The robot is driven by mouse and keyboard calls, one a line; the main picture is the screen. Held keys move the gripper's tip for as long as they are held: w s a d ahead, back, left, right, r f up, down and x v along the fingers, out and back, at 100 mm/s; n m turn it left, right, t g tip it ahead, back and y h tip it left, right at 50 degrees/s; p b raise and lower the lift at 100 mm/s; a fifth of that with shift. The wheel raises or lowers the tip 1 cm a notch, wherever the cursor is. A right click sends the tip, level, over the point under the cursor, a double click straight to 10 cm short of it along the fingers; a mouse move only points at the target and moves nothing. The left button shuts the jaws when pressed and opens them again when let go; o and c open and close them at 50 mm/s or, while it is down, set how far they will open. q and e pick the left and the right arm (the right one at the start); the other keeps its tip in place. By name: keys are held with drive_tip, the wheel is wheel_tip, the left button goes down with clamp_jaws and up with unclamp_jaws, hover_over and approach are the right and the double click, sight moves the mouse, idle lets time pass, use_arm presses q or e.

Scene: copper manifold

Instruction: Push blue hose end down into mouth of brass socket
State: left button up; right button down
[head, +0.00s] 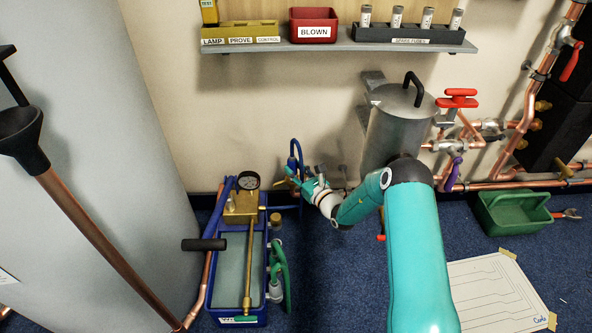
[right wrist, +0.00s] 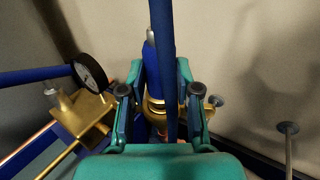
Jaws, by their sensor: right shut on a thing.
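The blue hose (head: 296,150) rises in a small loop beside the wall. My right gripper (head: 304,186) is at this loop, low in front of the wall. In the right wrist view, a length of blue hose (right wrist: 162,40) runs down across the middle of the picture. My right gripper (right wrist: 163,98) has its teal fingers closed in on either side of the hose. Brass (right wrist: 154,103), apparently the socket, shows between the fingers, close behind the hose. The hose end and the socket mouth are partly hidden, so I cannot tell how deep the end sits. My left gripper is not seen.
A blue test pump (head: 238,258) with a gauge (head: 249,180) stands left of the gripper. A grey cylinder (head: 398,125) hangs to the right. Copper pipes (head: 520,183) run along the wall. A green crate (head: 513,213) and paper sheet (head: 495,292) lie at right.

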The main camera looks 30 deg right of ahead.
drive_tip(key=shift+f, duration=0.5)
drive_tip(key=c, duration=0.7)
unclamp_jaws()
drive_tip(key=shift+c, duration=0.2)
wheel_tip(320, 180, up, 10)
drive_tip(key=shift+f, duration=0.1)
